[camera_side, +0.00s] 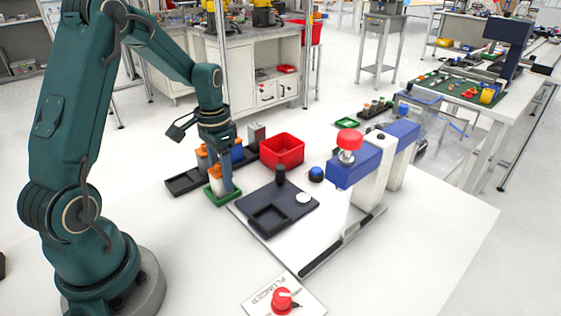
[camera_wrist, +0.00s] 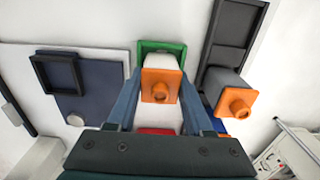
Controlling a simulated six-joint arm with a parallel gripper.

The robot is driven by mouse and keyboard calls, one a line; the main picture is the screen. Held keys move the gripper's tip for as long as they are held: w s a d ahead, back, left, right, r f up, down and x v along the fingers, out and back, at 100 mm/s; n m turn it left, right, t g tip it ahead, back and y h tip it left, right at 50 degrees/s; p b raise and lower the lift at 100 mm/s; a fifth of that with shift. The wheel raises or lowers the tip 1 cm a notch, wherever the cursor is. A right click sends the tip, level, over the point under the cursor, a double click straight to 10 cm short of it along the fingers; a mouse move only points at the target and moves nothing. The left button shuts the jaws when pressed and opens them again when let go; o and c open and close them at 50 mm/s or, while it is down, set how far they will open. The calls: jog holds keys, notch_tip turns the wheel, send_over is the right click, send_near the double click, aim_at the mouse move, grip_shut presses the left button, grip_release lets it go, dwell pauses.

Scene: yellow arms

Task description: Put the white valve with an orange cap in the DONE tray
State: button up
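A white valve with an orange cap (camera_wrist: 161,86) stands in the small green tray (camera_wrist: 176,46); in the side view it (camera_side: 216,186) stands in the green tray (camera_side: 220,200) too. My gripper (camera_wrist: 161,72) points down, its fingers either side of this valve, with narrow gaps showing in the wrist view. A second orange-capped valve (camera_wrist: 233,96), with a greyer body, stands in the long black tray (camera_wrist: 232,22) to the right. I can read no DONE label on any tray.
A red bin (camera_side: 282,151) stands just behind the green tray. A dark plate (camera_side: 292,212) with a square frame and a white disc lies to the right. A blue-and-white machine with a red knob (camera_side: 349,140) stands beyond. A red plunger button (camera_side: 284,299) is in front.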

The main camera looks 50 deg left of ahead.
jog(key=o, duration=0.3)
jog(key=shift+r, duration=0.15)
notch_tip(320, 180, up, 11)
jog(key=shift+r, duration=0.1)
jog(key=shift+d+r, duration=0.15)
jog(key=shift+r, duration=0.35)
jog(key=s+d+t, duration=0.5)
jog(key=s+d, duration=0.5)
jog(key=d, duration=0.4)
jog(key=shift+s+d+r+t, duration=0.3)
jog(key=shift+s+r, duration=0.05)
jog(key=shift+s, duration=0.05)
